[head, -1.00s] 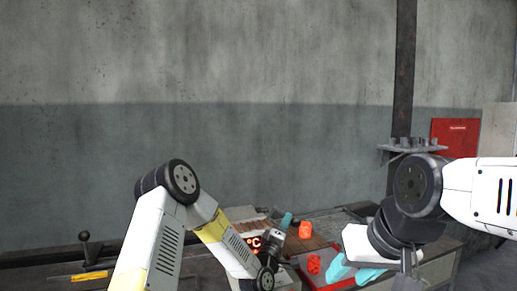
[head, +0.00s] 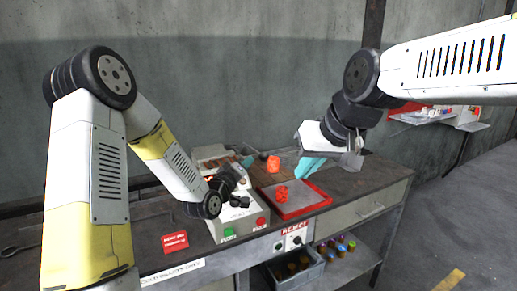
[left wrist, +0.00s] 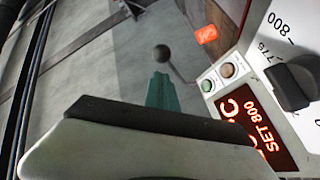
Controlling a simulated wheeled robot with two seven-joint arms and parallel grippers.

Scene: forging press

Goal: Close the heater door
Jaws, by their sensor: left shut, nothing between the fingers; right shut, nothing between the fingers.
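The heater (head: 225,222) is a pale box on the bench, mostly behind my left arm in the head view. Its control panel (left wrist: 265,120) shows in the left wrist view, with a red SET 800 display and a black dial. I cannot clearly make out the door or how far open it stands. My left gripper (head: 248,161) is shut and empty above the heater; its teal fingers (left wrist: 162,92) also show in the left wrist view. A dark ball knob on a rod (left wrist: 162,53) appears just beyond them; contact is unclear. My right gripper (head: 310,167) is shut and empty, right of the heater.
A red-rimmed tray (head: 318,204) holds an orange block (head: 281,193). Another orange block (head: 273,162) lies behind it. A red sign (head: 174,241) is at the bench's front left. A grey bin (head: 294,276) stands below. The bench's right end is clear.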

